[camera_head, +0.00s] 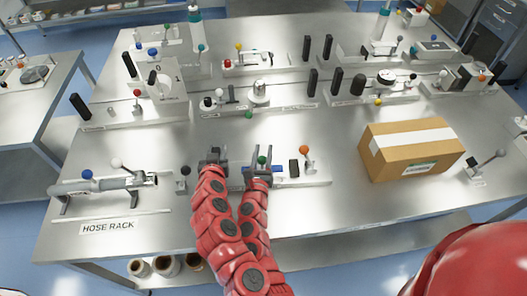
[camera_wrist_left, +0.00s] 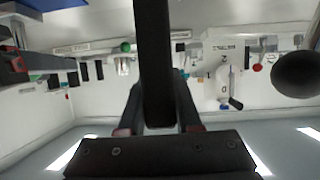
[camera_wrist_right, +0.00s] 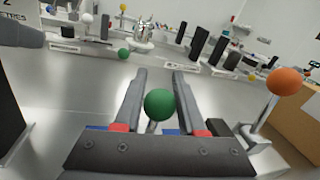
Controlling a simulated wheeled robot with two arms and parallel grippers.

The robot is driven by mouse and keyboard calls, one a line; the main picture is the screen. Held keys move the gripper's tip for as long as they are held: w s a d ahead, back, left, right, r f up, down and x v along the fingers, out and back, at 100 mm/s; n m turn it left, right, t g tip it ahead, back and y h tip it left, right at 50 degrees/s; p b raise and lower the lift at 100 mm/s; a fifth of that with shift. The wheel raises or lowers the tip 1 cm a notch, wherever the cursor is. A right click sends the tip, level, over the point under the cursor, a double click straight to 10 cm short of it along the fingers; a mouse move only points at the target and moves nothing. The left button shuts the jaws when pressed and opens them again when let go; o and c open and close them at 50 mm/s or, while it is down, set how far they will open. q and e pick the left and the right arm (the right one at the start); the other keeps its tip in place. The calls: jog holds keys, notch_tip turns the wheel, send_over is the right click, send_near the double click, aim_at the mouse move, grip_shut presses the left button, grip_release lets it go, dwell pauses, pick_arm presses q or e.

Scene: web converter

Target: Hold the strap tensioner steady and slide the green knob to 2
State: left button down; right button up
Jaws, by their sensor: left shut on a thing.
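The strap tensioner is a low metal device on a base (camera_head: 315,183) at the front middle of the bench. Its green knob (camera_head: 262,160) is a ball on a short stem, also in the right wrist view (camera_wrist_right: 160,104). My right gripper (camera_head: 258,167) is open, with its fingers on either side of the knob's stem; a gap shows on both sides. My left gripper (camera_head: 212,160) is at the device's left end, shut on a dark upright bar, which the left wrist view shows between the fingers (camera_wrist_left: 153,60). Number marks on the device are not readable.
An orange knob (camera_head: 305,150) and a black block (camera_head: 294,168) stand just right of the green knob. The hose rack (camera_head: 110,186) lies to the left. A cardboard box (camera_head: 415,148) is at the right.

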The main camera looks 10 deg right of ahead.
grip_shut()
dwell(1.0)
